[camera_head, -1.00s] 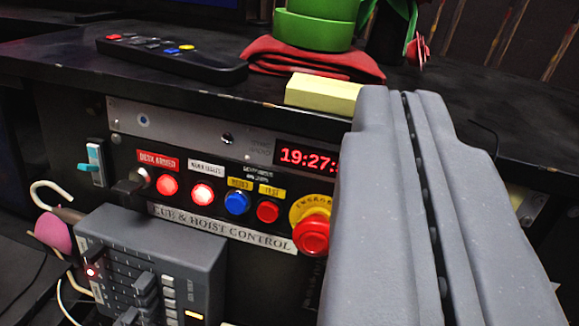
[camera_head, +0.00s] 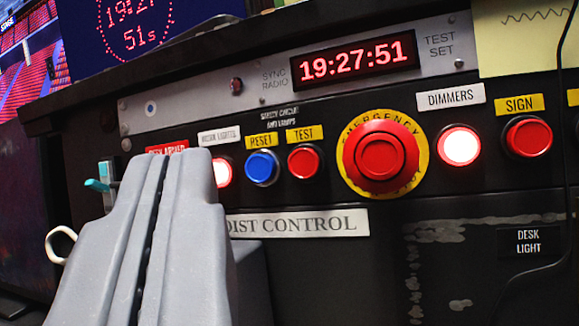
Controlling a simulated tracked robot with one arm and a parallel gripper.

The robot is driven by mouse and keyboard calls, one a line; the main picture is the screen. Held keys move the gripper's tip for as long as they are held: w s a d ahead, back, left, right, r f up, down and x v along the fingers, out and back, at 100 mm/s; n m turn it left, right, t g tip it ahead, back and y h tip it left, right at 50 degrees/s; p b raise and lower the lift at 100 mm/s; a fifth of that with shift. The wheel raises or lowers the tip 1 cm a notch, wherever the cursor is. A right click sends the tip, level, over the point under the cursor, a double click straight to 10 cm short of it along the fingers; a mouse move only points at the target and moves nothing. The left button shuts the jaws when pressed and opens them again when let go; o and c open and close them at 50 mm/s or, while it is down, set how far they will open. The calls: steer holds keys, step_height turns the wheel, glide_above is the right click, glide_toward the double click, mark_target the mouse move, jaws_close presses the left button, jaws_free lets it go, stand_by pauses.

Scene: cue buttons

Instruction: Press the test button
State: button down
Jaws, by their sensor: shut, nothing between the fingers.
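The test button (camera_head: 304,160) is a small round red button under a yellow TEST label (camera_head: 304,134) on the black control panel. It sits between the blue reset button (camera_head: 262,167) and the large emergency button. My gripper (camera_head: 182,160) is shut and empty, in the lower left of the view. Its tips show to the left of the test button and apart from it in the picture. The gripper hides part of the panel's left side, including most of the desk-armed label and its button.
The big red emergency button (camera_head: 380,157) on its yellow ring is close on the right of the test button. A lit dimmers button (camera_head: 460,146) and a red sign button (camera_head: 528,137) are farther right. A lit button (camera_head: 222,173) is beside my gripper. A cable (camera_head: 570,200) hangs at the right.

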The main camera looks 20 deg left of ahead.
mark_target(304, 164)
steer(key=shift+w, duration=0.15)
steer(key=shift+w+f+p, duration=0.2)
steer(key=shift+w+p, duration=0.1)
steer(key=shift+w, duration=1.1)
steer(key=shift+w+f+p, duration=0.25)
steer(key=shift+w+p, duration=0.1)
steer(key=shift+w, duration=1.1)
steer(key=shift+w+f+p, duration=0.2)
steer(key=shift+w+p, duration=0.1)
steer(key=shift+w, duration=1.1)
steer(key=shift+w+p, duration=0.3)
steer(key=shift+w, duration=0.1)
steer(key=shift+w, duration=0.35)
steer(key=shift+s+r, duration=0.1)
steer(key=shift+s, duration=0.7)
